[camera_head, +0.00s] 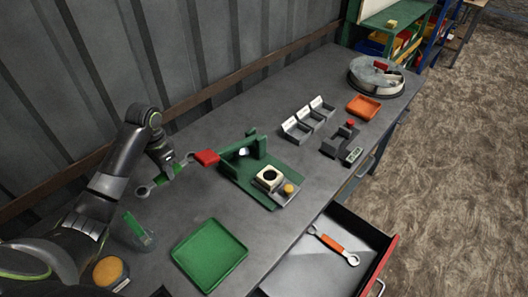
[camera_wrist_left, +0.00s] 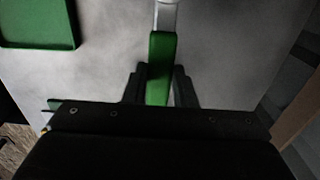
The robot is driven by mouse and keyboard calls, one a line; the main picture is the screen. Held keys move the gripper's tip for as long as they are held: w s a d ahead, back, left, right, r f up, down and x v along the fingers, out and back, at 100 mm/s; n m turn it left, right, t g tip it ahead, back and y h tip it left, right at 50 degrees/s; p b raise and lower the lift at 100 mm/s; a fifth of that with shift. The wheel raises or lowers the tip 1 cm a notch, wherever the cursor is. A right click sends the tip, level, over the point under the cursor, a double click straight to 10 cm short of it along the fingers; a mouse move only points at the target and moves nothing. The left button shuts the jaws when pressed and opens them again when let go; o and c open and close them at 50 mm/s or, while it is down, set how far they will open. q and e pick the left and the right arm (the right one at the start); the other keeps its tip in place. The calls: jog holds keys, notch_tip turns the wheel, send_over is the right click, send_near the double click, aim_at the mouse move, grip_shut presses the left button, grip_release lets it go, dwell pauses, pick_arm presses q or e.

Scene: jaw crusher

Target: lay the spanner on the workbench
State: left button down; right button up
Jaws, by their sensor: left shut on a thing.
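My left gripper (camera_head: 168,171) is shut on the green handle of a spanner (camera_head: 145,190), over the left part of the grey workbench (camera_head: 190,204). The spanner's metal ends stick out on both sides of the fingers. In the left wrist view the green handle (camera_wrist_left: 160,62) sits between the fingers (camera_wrist_left: 160,88), with a pale metal part beyond it. The spanner seems to be above the bench top; I cannot tell how high. A second spanner with an orange handle (camera_head: 332,243) lies in the open drawer (camera_head: 310,272). My right gripper is not in view.
A green crusher (camera_head: 250,170) with a red-ended lever (camera_head: 207,157) stands right of the gripper. Grey bins (camera_head: 305,122) and an orange tray (camera_head: 363,107) stand farther back.

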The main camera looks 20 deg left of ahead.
pick_arm(q)
jog(key=shift+f, duration=0.45)
jog(key=shift+s, duration=0.1)
jog(key=shift+f, duration=0.35)
jog(key=p, duration=0.1)
send_over(177, 198)
notch_tip(177, 198, down, 4)
jog(key=shift+f, duration=2.6)
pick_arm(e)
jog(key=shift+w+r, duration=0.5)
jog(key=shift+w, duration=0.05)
pick_arm(q)
jog(key=c, duration=1.2)
grip_release()
jog(key=shift+f, duration=0.1)
